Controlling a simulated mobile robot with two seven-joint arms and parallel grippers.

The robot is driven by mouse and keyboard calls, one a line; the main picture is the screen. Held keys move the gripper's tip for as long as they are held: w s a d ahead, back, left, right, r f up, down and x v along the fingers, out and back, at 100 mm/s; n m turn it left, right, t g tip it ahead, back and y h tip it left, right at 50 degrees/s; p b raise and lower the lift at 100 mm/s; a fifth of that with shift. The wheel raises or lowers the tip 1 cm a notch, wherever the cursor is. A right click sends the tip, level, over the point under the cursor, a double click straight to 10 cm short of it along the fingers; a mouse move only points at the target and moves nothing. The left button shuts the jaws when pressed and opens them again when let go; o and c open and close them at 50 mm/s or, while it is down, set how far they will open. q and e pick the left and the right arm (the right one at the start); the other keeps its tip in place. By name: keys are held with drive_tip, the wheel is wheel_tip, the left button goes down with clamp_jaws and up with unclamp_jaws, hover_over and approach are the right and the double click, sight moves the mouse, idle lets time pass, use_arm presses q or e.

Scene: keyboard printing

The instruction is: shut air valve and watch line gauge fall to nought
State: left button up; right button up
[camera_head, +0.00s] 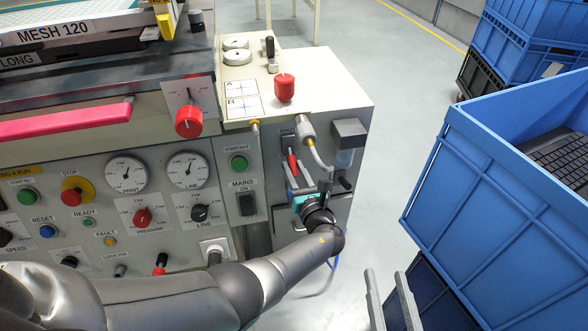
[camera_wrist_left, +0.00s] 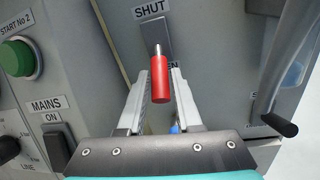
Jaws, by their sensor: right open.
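The air valve has a red-handled lever (camera_head: 292,164) under a SHUT label on the panel's right part. In the left wrist view its red grip (camera_wrist_left: 160,80) hangs down, its lower end over a partly hidden label ending in "EN". My left gripper (camera_head: 298,176) is at the lever. Its open fingers (camera_wrist_left: 156,84) stand either side of the red grip, with a gap visible on each side. The line gauge (camera_head: 188,170) is a round white dial; its needle is off to one side but the figures are too small to read. My right gripper (camera_head: 387,272) is open and empty, low in the head view.

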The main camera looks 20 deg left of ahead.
use_arm(q)
clamp_jaws()
idle(1.0)
